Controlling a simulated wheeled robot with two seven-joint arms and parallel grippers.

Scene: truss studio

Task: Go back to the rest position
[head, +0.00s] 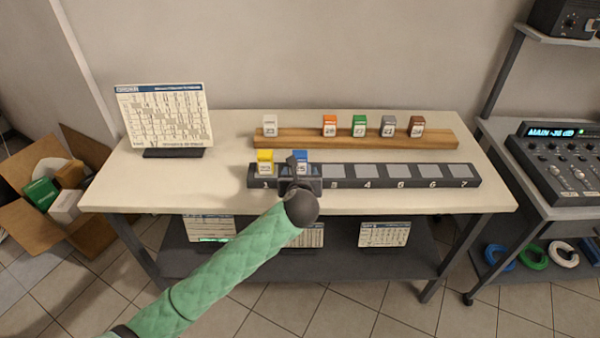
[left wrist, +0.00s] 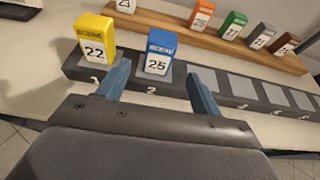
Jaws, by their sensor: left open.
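My left gripper (head: 298,172) is over the front of the dark numbered rack (head: 398,184), with its arm coming in from the lower left. In the left wrist view its two blue-grey fingers (left wrist: 158,80) are apart, with nothing between them. A blue block marked 25 (left wrist: 160,52) stands upright on slot 2, just beyond the fingertips; in the head view the gripper partly hides this blue block (head: 300,156). A yellow block marked 22 (head: 264,162) stands upright on slot 1, left of the fingers. My right gripper is not in view.
A wooden rail (head: 290,137) behind the rack holds white, orange, green, grey and brown blocks. Slots 3 to 7 are bare. An order board (head: 165,115) stands at the table's left. A mixer (head: 560,165) is at right, and an open carton (head: 25,222) at left.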

